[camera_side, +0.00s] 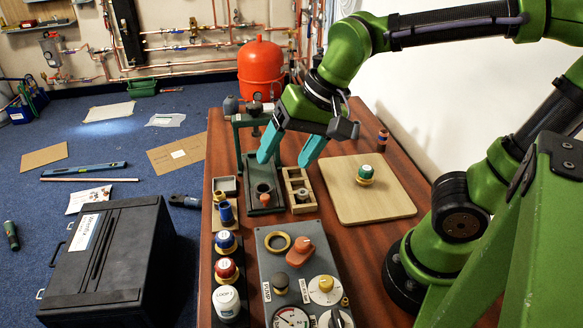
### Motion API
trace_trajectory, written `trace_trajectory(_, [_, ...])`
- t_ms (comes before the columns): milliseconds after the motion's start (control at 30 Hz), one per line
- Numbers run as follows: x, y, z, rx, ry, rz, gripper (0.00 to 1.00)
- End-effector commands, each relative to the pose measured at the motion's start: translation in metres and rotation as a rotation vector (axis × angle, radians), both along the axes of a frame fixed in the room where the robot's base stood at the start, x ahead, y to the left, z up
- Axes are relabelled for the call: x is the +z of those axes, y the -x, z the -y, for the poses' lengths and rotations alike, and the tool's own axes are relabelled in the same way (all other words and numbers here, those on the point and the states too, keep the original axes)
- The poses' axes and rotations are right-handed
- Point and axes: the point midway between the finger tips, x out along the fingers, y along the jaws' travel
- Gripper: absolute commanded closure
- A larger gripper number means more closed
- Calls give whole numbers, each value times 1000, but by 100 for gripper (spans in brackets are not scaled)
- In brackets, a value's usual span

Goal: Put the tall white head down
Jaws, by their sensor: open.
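My gripper (290,153) is open, its two teal fingers pointing down and apart, with nothing seen between them. It hangs above the wooden bench, over the area of a dark tray and a small wooden frame. A white-topped cylinder with lettering (227,302) stands at the bench's front left. I cannot tell for sure which of these is the tall white head.
A dark tray (275,205) and a wooden frame (291,174) lie below my gripper. A red-topped cylinder (226,271) and a blue-topped cylinder (225,242) line the left edge. A grey panel (270,265) with knobs and gauge is in front. The pale board has free room.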

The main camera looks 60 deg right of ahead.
Motion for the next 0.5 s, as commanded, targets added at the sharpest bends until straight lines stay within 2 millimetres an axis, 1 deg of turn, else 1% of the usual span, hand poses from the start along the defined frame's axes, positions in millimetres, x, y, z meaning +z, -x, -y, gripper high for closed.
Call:
trace_trajectory(33, [4,9,18,26,23,76,27])
trace_trajectory(100, [6,17,35,71,66,159,27])
trace_trajectory(200, [6,27,49,119,126,239,27])
trace_trajectory(300, [6,31,57,146,164,281,27])
trace_trajectory(500, [5,33,58,158,176,291,27])
